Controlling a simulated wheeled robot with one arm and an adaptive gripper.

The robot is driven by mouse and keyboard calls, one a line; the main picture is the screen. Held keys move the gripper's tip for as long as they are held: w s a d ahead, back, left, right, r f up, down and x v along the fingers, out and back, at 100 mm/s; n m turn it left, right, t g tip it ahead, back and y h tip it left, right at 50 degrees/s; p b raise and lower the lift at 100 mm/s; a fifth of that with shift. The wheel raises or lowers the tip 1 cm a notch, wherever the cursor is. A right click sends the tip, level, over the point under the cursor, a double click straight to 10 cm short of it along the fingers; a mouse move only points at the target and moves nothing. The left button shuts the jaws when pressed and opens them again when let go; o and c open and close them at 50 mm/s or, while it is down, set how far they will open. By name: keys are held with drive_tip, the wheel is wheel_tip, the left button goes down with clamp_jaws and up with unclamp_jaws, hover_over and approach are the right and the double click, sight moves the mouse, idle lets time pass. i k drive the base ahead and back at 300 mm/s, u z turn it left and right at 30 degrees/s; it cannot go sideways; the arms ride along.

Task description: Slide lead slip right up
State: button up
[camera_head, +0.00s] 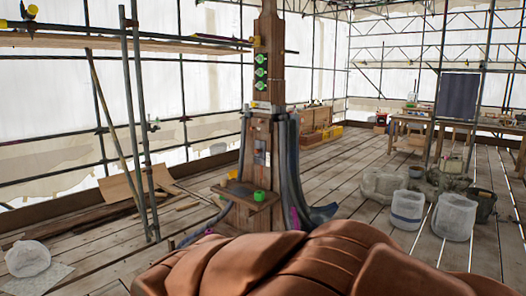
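A wooden spire post (269,40) stands upright in the middle of the view and widens into a boarded base. Small grey plates (260,158) sit on the front of the base; one may be the lead slip, but I cannot tell which piece is the right one. Dark grey curved strips (293,155) run down the base's right side and flare out at the floor. Several green round pieces (261,72) line the post's front. A small wooden shelf (238,194) juts from the base with a green block (259,196) on it. My gripper is not in view.
A large copper-brown ribbed form (290,262) fills the bottom foreground and hides the floor there. Scaffold poles (139,120) stand at left. White buckets (406,208) and sacks stand at right, before a workbench (410,122). Plank floor between is mostly clear.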

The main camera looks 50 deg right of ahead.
sight(260, 146)
drive_tip(key=z, duration=1.7)
drive_tip(key=i, duration=2.6)
drive_tip(key=u, duration=1.05)
drive_tip(key=i, duration=0.75)
drive_tip(key=u, duration=0.4)
